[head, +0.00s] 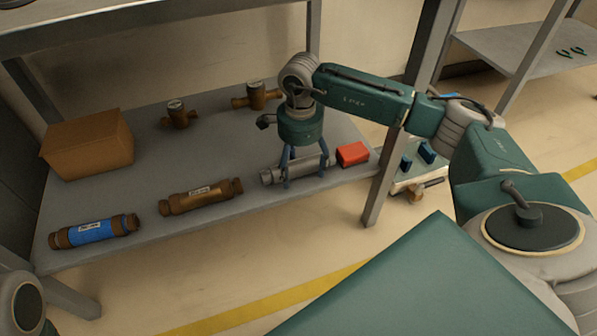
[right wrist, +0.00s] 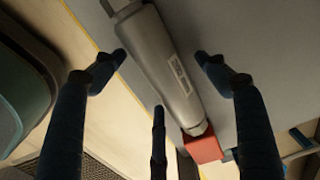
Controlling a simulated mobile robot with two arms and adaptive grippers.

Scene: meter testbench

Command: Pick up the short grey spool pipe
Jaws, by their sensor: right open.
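The short grey spool pipe (head: 269,176) lies on the grey lower shelf, near its front right edge. My right gripper (head: 306,173) points down over it, with fingers on either side of the pipe. In the right wrist view the pipe (right wrist: 165,62) runs diagonally between the open, dark blue fingers of the gripper (right wrist: 160,72). A gap shows between the pipe and each fingertip. A pale label is on its side. The fingers partly hide the pipe in the head view. My left gripper is out of view.
A red block (head: 352,154) sits close to the pipe's right end. A brown pipe (head: 201,197), a blue-banded pipe (head: 95,231), a cardboard box (head: 88,145) and two brass fittings share the shelf (head: 140,185). A shelf post (head: 390,165) stands right of the red block.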

